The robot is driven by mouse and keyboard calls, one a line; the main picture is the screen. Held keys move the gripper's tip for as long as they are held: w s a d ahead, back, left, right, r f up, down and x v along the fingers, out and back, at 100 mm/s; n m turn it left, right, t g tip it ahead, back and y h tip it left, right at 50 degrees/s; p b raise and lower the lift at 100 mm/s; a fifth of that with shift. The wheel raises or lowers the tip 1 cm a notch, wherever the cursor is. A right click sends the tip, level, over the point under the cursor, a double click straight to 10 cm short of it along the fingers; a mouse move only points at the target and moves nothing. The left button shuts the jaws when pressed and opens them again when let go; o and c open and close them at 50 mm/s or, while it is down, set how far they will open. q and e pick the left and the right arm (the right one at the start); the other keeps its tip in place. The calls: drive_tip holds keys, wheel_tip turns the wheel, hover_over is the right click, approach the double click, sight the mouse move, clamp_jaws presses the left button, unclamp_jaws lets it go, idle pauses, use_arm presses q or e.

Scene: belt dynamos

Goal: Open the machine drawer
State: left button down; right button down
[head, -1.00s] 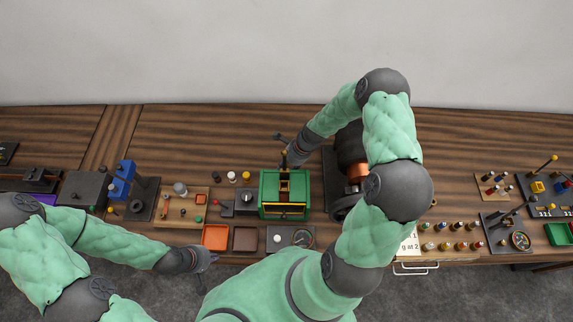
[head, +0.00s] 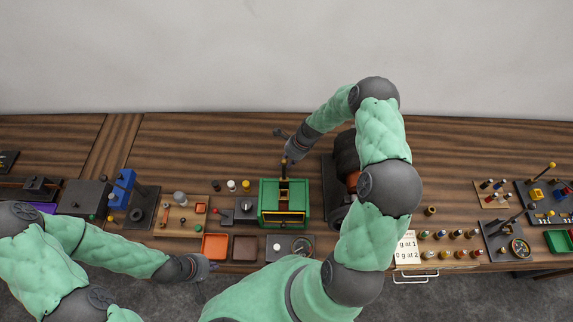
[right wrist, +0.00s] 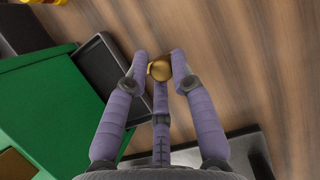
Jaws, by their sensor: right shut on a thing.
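The green machine (head: 268,203) stands mid-table in the head view, with a yellow-edged front opening. In the right wrist view its green wall (right wrist: 45,110) fills the left side. A dark grey drawer (right wrist: 101,68) sticks out from that wall, on the machine's far side. My right gripper (right wrist: 160,69) is shut on a round brass knob (right wrist: 160,71) at the drawer's outer end. In the head view my right gripper (head: 290,146) is just behind the machine. My left gripper (head: 207,266) hangs near the table's front edge, apart from the machine; its fingers are too small to judge.
A dark motor-like machine (head: 346,160) stands close right, partly behind my right arm. Small pegs (head: 231,185) and a dark switch box (head: 245,208) are to the left. An orange tray (head: 215,246) lies at the front. The table (head: 220,140) behind is clear.

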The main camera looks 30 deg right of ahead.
drive_tip(key=c, duration=1.1)
unclamp_jaws()
drive_tip(key=shift+w+a, duration=0.1)
drive_tip(key=shift+c, duration=0.2)
drive_tip(key=v, duration=1.2)
